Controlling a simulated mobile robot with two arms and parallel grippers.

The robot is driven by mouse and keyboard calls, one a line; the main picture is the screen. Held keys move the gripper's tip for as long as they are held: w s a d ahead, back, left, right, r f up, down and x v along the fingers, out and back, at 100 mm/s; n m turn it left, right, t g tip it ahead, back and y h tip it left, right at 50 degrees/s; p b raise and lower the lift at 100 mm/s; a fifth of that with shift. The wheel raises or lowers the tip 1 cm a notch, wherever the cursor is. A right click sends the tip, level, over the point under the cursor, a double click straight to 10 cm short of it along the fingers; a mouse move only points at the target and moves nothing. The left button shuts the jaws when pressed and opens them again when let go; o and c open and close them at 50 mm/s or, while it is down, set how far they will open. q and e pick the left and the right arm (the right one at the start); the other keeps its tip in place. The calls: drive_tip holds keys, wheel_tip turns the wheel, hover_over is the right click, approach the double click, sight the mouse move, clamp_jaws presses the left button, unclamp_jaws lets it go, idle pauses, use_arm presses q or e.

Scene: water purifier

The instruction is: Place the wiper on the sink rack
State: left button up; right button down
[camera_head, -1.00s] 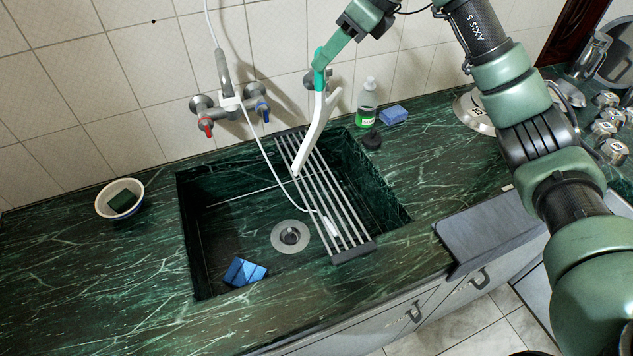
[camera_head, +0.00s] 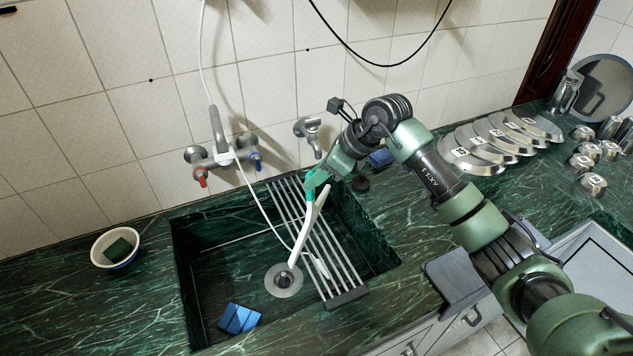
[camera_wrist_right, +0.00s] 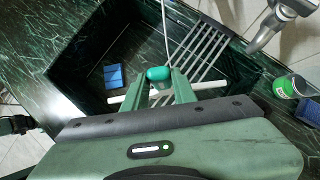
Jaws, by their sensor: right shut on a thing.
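The wiper (camera_head: 306,232) has a long white part and a teal end. My right gripper (camera_head: 317,184) is shut on it near the teal end, above the far part of the sink rack. In the right wrist view the teal end (camera_wrist_right: 158,73) shows between the fingers (camera_wrist_right: 160,86), with a white bar crossing behind them. The sink rack (camera_head: 345,298) is a set of metal bars with dark ends, lying across the right part of the sink. The wiper slants over it, its lower tip near the drain in the picture. I cannot tell whether they touch. My left gripper is not in view.
A white hose hangs from the tap (camera_head: 222,155) over the rack. A blue block (camera_head: 239,319) lies in the sink (camera_head: 205,225). A bowl with a green sponge (camera_head: 103,252) stands at left. Several metal lids (camera_head: 470,157) lie at right. The left counter is mostly clear.

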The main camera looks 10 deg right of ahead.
wheel_tip(320, 180, down, 3)
drive_tip(key=shift+f, duration=0.1)
drive_tip(key=c, duration=1.1)
unclamp_jaws()
drive_tip(key=shift+b+v, duration=1.2)
drive_tip(key=shift+v, duration=5)
drive_tip(key=shift+a, duration=0.2)
